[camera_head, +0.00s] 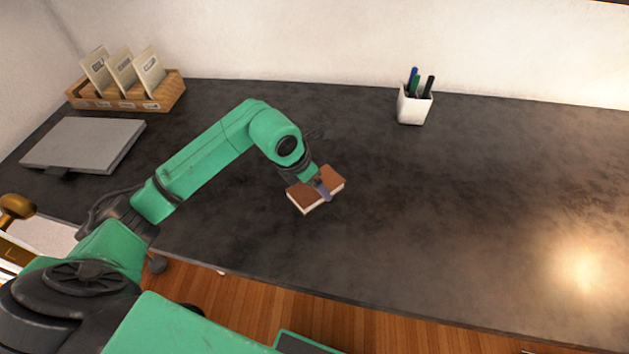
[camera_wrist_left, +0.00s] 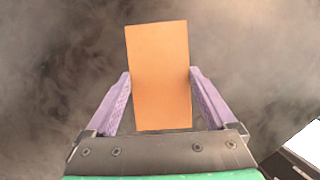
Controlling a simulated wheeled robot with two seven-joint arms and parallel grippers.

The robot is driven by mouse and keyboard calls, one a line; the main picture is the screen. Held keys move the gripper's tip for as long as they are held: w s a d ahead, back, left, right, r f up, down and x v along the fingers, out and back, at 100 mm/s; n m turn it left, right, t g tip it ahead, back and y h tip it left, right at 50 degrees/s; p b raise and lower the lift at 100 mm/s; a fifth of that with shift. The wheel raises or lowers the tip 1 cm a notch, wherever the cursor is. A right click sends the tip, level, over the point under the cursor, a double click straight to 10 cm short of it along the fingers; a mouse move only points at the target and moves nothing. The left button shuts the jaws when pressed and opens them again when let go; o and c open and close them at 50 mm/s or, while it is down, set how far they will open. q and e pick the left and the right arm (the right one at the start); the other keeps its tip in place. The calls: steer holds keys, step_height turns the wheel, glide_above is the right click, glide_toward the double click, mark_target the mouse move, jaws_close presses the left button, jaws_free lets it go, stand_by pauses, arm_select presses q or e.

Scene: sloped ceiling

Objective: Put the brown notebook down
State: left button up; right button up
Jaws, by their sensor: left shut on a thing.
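The brown notebook (camera_head: 333,179) is a small thick block with a brown cover and pale page edges. It is at the middle of the dark desk in the head view. My left gripper (camera_head: 321,189) is shut on it, with one finger across its near side. In the left wrist view the notebook (camera_wrist_left: 159,75) shows as an orange-brown rectangle between the two purple fingers of the gripper (camera_wrist_left: 160,88). Whether its underside touches the desk cannot be told. My right gripper is not in view.
The dark desk (camera_head: 480,190) is clear around the notebook and to the right. A white pen cup (camera_head: 413,108) stands at the back.

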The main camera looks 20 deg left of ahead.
arm_select(q)
steer(key=shift+f, duration=0.15)
steer(key=o, duration=1.2)
steer(key=shift+a+r, duration=0.1)
steer(key=shift+r, duration=0.2)
steer(key=b+v, duration=0.1)
steer(key=v, duration=1)
steer(key=shift+s+r, duration=0.25)
